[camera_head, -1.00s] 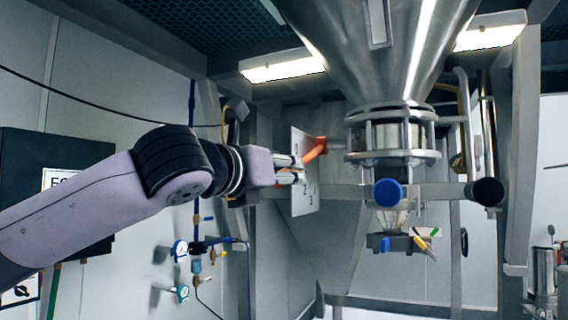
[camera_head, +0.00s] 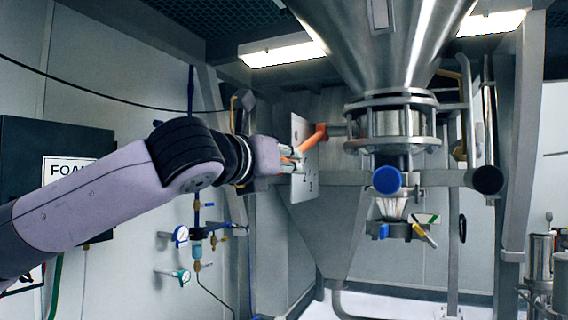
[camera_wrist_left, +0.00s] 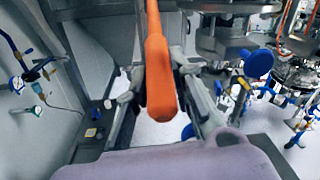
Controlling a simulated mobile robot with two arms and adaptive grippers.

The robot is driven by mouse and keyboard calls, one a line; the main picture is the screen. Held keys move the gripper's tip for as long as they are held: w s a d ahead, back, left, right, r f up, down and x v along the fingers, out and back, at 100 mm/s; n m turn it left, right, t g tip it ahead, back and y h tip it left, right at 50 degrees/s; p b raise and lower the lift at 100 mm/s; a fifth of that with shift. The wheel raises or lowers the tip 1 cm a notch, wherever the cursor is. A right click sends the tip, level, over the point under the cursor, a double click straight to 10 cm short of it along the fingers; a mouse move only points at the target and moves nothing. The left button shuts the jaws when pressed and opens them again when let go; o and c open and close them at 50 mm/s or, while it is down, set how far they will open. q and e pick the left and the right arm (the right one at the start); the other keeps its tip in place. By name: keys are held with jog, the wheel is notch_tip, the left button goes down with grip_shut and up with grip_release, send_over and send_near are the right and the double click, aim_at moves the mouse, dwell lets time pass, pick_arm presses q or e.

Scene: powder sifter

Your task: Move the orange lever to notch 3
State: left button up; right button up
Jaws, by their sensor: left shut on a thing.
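The orange lever (camera_head: 312,139) extends left from the valve body under the steel hopper, in front of a pale notch plate (camera_head: 301,190). A digit 3 shows low on the plate. My left gripper (camera_head: 294,159) is at the lever's free end, left of the plate. In the left wrist view the orange lever (camera_wrist_left: 161,85) runs down between the two fingers of my left gripper (camera_wrist_left: 163,92), which is shut on it. The lever's exact notch cannot be told. My right gripper is not in view.
The steel hopper (camera_head: 385,50) hangs above the valve, with blue (camera_head: 387,180) and black (camera_head: 487,180) round knobs below. Gauges (camera_head: 181,236) and blue piping are at the left wall. A black cabinet (camera_head: 25,150) is behind my left arm.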

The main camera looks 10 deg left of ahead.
pick_arm(q)
grip_shut()
notch_tip(320, 180, down, 6)
jog(key=w+t+h+b, duration=0.1)
jog(key=w+t+b, duration=0.1)
jog(key=b, duration=0.6)
jog(key=shift+w+d+r+t, duration=0.2)
jog(key=shift+w+d+t, duration=0.1)
jog(key=shift+w+d, duration=0.15)
jog(key=shift+s, duration=0.1)
jog(key=o, duration=0.8)
grip_release()
